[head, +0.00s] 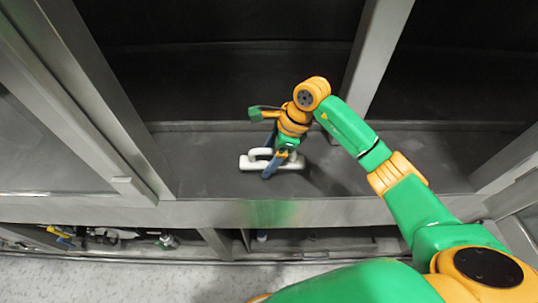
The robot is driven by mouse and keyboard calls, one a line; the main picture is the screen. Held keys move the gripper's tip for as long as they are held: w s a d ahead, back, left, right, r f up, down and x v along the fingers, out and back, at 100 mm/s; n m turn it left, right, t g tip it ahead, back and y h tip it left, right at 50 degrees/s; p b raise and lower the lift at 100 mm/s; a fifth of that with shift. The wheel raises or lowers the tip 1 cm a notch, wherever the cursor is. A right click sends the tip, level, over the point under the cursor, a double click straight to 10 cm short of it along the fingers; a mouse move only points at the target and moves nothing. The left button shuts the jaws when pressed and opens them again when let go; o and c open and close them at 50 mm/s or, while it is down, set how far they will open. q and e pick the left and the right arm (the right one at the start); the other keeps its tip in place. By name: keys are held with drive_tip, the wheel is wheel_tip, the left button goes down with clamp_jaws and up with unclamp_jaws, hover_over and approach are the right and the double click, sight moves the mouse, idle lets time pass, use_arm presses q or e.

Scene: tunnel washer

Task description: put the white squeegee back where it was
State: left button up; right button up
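The white squeegee (291,164) is on or just above the dark grey ledge (215,165) inside the washer's opening. It lies crosswise. My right gripper (270,170) is at the squeegee, with its blue-grey fingers reaching down over the white body. The wrist and fingers hide part of the squeegee. I cannot tell whether the fingers are closed on it or only around it. My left gripper does not show.
Grey metal posts (375,55) frame the opening on both sides of my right arm. A lower shelf (105,238) beneath the front edge holds several small tools and bottles. The ledge is bare left and right of the squeegee.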

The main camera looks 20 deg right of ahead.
drive_tip(key=b+v, duration=0.2)
drive_tip(key=v, duration=0.9)
drive_tip(key=shift+d+r, duration=0.15)
drive_tip(key=shift+r, duration=0.4)
drive_tip(key=shift+s+d+f, duration=0.1)
